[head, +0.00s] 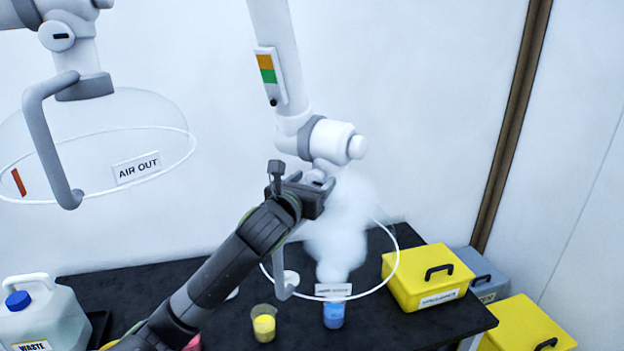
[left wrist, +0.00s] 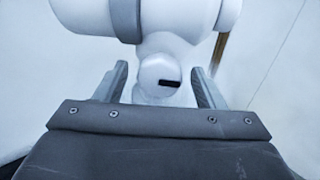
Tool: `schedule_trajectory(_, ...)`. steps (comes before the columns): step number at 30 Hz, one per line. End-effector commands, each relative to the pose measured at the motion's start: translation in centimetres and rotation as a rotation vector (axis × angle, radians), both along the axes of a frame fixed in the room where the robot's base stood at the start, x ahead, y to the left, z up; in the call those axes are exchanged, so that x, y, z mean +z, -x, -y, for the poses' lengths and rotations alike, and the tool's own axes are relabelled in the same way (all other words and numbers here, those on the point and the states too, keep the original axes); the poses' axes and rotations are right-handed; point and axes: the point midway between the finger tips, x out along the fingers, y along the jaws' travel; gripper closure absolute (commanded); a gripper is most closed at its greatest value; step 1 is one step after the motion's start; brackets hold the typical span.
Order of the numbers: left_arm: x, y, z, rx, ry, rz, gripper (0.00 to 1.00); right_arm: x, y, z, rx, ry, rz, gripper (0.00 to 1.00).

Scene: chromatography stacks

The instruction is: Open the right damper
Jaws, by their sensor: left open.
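The right extraction arm (head: 280,50) is a white tube with an orange and green indicator plate (head: 268,75). Its grey and white joint (head: 335,140) sits just above my left gripper (head: 314,186). In the left wrist view, a round white damper knob (left wrist: 152,76) with a dark horizontal slot sits between the two open fingers of my left gripper (left wrist: 160,86). I cannot tell whether either finger touches it. In the head view my gripper mostly hides this knob. My right gripper is not in view.
A clear hood with a white rim (head: 397,262) hangs below over a smoking blue beaker (head: 333,316). A yellow beaker (head: 263,325), yellow box (head: 425,278) and waste jug (head: 40,315) stand around. The left hood (head: 110,130) hangs at left with its handle (head: 45,140).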

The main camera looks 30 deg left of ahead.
Motion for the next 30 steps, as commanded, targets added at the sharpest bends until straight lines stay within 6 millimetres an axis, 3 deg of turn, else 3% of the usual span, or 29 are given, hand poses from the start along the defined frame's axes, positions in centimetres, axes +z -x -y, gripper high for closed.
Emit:
schedule_trajectory(9,0.0,-0.22,0.0,-0.001,0.0,0.001,0.37,0.04,-0.03,-0.02,0.0,0.0,0.0,0.45)
schedule_trajectory(19,0.0,-0.2,-0.01,-0.001,0.0,0.001,0.79,0.04,-0.05,-0.03,0.0,0.0,0.001,0.45)
schedule_trajectory(30,0.2,-0.21,-0.04,-0.001,0.063,0.004,0.8,0.8,-0.08,-0.09,0.0,-0.001,0.001,0.45)
